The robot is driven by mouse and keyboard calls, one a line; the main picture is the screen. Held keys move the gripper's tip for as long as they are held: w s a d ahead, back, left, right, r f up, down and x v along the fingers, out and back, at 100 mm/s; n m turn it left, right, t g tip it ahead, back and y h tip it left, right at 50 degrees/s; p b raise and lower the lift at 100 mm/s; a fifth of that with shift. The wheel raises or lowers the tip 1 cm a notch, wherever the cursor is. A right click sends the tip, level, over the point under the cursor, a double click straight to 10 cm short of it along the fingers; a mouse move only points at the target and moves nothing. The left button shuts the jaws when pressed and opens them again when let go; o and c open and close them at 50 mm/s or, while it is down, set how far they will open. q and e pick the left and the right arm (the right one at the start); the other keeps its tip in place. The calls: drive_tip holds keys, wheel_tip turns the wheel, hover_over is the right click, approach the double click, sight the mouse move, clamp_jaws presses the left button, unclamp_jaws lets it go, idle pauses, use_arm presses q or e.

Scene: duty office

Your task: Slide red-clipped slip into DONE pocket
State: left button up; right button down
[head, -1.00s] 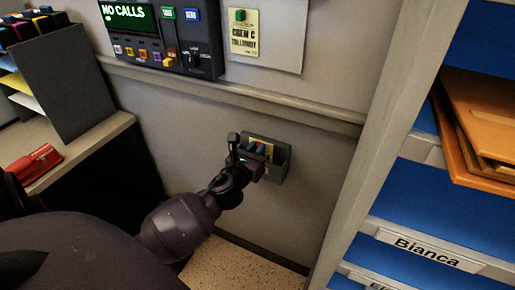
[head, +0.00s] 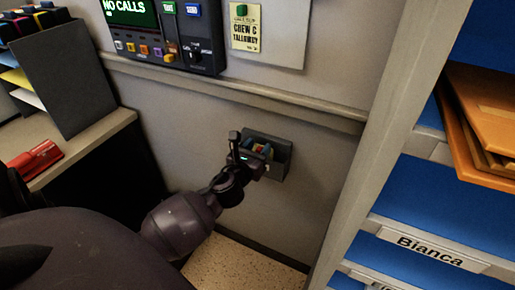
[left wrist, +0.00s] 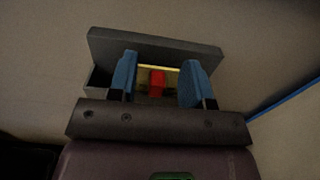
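A dark grey pocket (head: 280,168) is fixed low on the wall, and it also shows in the left wrist view (left wrist: 205,50). I cannot read a label on it. The yellow slip (left wrist: 146,67) with its red clip (left wrist: 157,83) is at the pocket's mouth, its lower part hidden inside. My left gripper (head: 258,150) is at the pocket. In the left wrist view its two blue-padded fingers (left wrist: 158,84) stand apart on either side of the red clip, with a visible gap on each side. My right gripper is not in view.
Above a wall rail (head: 235,93) hang a call console (head: 165,35) and a board with a green-clipped yellow slip (head: 245,30). A blue-lined shelf rack (head: 400,105) with orange folders (head: 490,110) stands close on the right. A desk with a red object (head: 35,160) is at left.

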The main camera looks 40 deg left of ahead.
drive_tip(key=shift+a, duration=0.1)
use_arm(q)
drive_tip(key=v, duration=1.1)
drive_tip(key=shift+p, duration=0.45)
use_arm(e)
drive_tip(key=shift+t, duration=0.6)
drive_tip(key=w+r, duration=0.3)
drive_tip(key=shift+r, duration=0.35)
use_arm(q)
drive_tip(key=shift+w, duration=0.1)
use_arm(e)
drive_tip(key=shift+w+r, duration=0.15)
